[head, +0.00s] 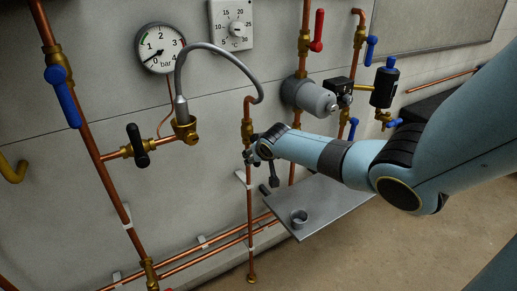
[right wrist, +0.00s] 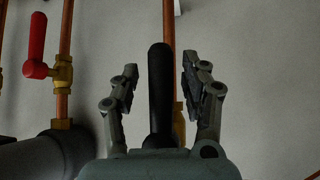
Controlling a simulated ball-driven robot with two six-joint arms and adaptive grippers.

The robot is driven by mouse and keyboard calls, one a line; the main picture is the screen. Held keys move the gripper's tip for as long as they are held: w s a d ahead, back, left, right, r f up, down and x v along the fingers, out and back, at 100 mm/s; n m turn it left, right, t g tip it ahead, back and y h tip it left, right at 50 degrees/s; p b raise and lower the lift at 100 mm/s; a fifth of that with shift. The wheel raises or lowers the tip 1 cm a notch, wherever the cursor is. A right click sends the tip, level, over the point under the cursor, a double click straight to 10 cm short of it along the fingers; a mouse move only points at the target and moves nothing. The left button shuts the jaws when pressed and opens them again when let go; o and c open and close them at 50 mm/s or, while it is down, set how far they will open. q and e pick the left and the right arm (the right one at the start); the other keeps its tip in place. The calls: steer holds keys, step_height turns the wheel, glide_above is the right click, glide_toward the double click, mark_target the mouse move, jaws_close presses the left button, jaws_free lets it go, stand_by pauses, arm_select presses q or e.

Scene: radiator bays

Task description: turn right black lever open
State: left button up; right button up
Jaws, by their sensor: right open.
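A black lever (right wrist: 159,85) stands upright between the two fingers of my right gripper (right wrist: 163,85) in the right wrist view. The fingers are open on both sides of it, with gaps showing. A copper pipe with a brass fitting runs behind it. In the head view my right gripper (head: 252,156) is at the upright copper pipe below a brass fitting (head: 247,130); it largely hides what lies there. Another black lever (head: 140,146) is on a brass valve farther left, clear of my grippers. My left gripper is not in view.
A grey pump (head: 310,96) and a red lever (head: 317,30) are right of the gripper. A grey shelf (head: 325,205) with a small metal cup (head: 299,219) is below my right arm. A gauge (head: 161,48), grey hose (head: 215,46) and blue lever (head: 63,96) are left.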

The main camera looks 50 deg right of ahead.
steer(key=v, duration=1.2)
stand_by(0.3)
